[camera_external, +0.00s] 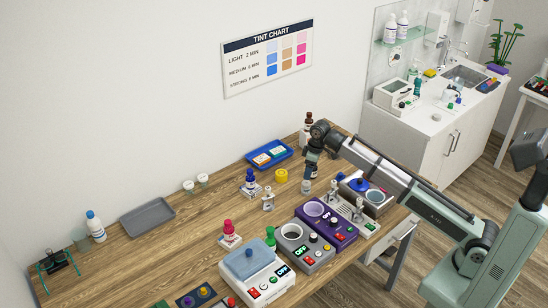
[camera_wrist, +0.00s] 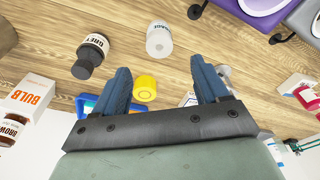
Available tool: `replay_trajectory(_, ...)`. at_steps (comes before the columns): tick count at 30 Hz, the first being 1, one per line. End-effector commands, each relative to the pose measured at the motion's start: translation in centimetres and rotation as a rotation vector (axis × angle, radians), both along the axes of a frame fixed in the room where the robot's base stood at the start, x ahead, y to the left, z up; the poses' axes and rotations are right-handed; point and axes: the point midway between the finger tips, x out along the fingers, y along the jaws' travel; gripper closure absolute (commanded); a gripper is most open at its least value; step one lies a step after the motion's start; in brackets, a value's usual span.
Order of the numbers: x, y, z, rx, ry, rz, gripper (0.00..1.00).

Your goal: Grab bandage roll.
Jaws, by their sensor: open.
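A short round yellow thing (camera_external: 281,175) stands on the wooden table. It also shows in the wrist view (camera_wrist: 145,88), between my fingers in the picture and beyond them. I cannot tell for sure whether it is the bandage roll; nothing else in view is clearly one. My gripper (camera_external: 311,172) is above the table, to the right of the yellow thing and apart from it. In the wrist view my gripper (camera_wrist: 160,66) has its two blue fingers spread with nothing held between them.
A white labelled bottle (camera_wrist: 159,39) and a dark GREY bottle (camera_wrist: 93,50) stand near my fingers. A blue tray (camera_external: 258,158) lies behind the yellow thing. Purple (camera_external: 342,233) and grey devices crowd the front. Bare table lies near the grey tray (camera_external: 148,217).

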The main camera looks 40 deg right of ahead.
Motion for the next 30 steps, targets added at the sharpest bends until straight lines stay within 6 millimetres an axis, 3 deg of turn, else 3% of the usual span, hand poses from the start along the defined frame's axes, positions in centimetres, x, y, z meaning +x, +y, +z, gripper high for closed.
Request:
replay_trajectory(9, 0.6, 0.4, -4.8, 0.000, 0.000, -0.001, 0.26)
replay_trajectory(20, 0.8, 0.5, -6.5, 0.001, -0.002, -0.001, 0.26)
replay_trajectory(30, 1.0, 0.6, -10.3, 0.000, 0.000, -0.001, 0.26)
